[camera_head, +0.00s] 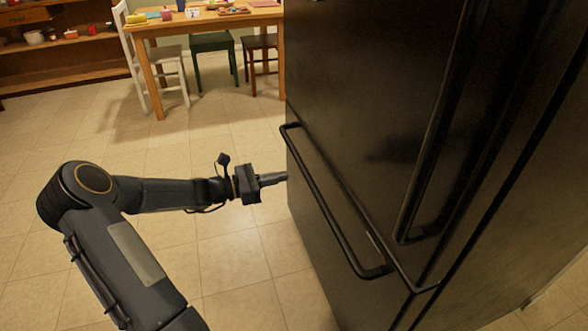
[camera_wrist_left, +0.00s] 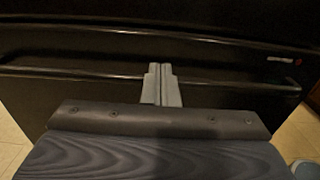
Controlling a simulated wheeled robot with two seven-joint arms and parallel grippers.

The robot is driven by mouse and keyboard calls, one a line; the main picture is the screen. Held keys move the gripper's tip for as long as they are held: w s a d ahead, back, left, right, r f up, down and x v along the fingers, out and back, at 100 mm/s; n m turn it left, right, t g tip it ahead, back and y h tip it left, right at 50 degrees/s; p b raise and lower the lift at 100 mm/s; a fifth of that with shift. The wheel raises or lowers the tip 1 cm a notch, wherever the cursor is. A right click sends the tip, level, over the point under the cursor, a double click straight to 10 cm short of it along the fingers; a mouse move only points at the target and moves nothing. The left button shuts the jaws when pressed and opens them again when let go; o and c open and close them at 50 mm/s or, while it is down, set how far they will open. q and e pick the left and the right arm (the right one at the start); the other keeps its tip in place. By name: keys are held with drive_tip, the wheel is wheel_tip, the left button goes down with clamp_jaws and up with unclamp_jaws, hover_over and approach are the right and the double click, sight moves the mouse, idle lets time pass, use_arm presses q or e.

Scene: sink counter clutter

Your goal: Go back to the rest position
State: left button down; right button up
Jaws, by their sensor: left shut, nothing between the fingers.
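My left gripper (camera_head: 273,179) is at the middle of the head view, its arm coming in from the left. The handle also crosses the left wrist view (camera_wrist_left: 75,75). I cannot tell whether the fingertips touch the fridge. My right gripper is not in view.
A wooden table (camera_head: 205,22) with small items on top stands at the back. A white chair (camera_head: 155,65), a green chair (camera_head: 212,45) and a brown chair are around it. A wooden shelf (camera_head: 60,60) is at the back left. The tiled floor (camera_head: 90,130) between is clear.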

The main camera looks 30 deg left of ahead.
use_arm(q)
drive_tip(key=s+d+r+m+g+y, duration=0.1)
drive_tip(key=s+d+r+m+g, duration=0.1)
drive_tip(key=s+d+m+g, duration=0.45)
drive_tip(key=s+d+r+m+g, duration=0.1)
drive_tip(key=s+d+m+g, duration=0.15)
drive_tip(key=d+m, duration=0.5)
drive_tip(key=s+d+r+m+y, duration=0.1)
drive_tip(key=s+d+m+y, duration=0.2)
drive_tip(key=s+m, duration=0.45)
drive_tip(key=s+d+r+m+y, duration=0.15)
drive_tip(key=s+m+y, duration=0.3)
drive_tip(key=s, duration=0.65)
wheel_tip(320, 180, up, 27)
drive_tip(key=p, duration=2.8)
drive_tip(key=shift+w+d+m+t+h, duration=0.25)
drive_tip(key=shift+w+m+t+h, duration=0.1)
drive_tip(key=shift+h, duration=0.1)
drive_tip(key=shift+r, duration=0.1)
